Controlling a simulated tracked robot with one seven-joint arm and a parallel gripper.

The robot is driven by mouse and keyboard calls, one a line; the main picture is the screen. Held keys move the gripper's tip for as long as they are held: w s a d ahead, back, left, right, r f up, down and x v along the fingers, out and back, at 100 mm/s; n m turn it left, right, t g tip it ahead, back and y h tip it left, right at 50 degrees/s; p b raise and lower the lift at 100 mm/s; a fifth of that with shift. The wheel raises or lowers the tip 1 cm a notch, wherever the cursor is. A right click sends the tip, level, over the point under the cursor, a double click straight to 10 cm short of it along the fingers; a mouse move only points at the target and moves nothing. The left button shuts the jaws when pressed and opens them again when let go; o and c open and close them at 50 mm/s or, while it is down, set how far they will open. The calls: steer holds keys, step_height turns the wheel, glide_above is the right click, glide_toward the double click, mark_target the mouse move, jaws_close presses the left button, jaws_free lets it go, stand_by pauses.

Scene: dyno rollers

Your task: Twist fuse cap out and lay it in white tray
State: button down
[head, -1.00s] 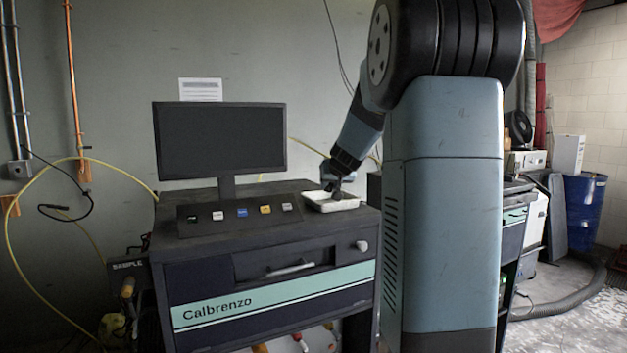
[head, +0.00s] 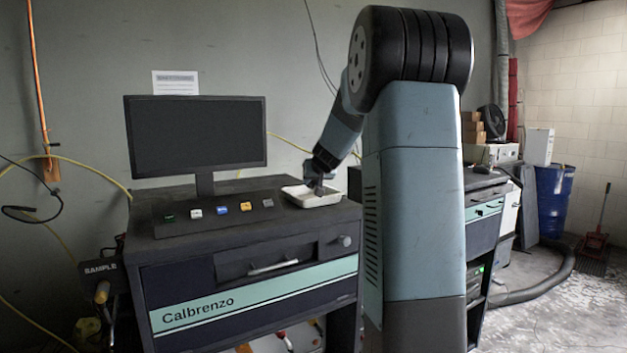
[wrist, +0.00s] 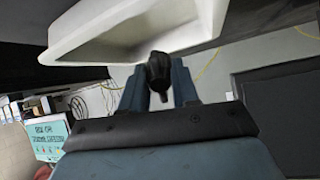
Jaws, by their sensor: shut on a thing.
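The white tray (head: 318,202) sits on top of the dark cabinet, right of a row of coloured buttons. Its rim also fills the upper part of the wrist view (wrist: 88,38). My gripper (head: 317,180) is at the tray, its tip over the inside. In the wrist view my gripper (wrist: 159,82) is shut on the fuse cap (wrist: 158,70), a small dark knob between the two blue-grey fingers. The cap appears in front of the tray's near rim there. I cannot tell whether the cap touches the tray floor.
A black monitor (head: 196,135) stands at the back left of the cabinet (head: 200,275). The button panel (head: 215,212) lies left of the tray. A round knob (head: 345,241) sticks out of the cabinet front. A second cabinet (head: 484,215) stands at the right.

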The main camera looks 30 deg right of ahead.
steer(key=shift+w+d+f, duration=0.35)
steer(key=shift+w, duration=0.2)
steer(key=shift+w+d+f, duration=0.1)
steer(key=shift+f, duration=0.9)
steer(key=c, duration=0.8)
jaws_free()
steer(key=shift+o, duration=0.2)
steer(key=v, duration=1.3)
steer(key=shift+s+r, duration=0.15)
steer(key=shift+s, duration=0.2)
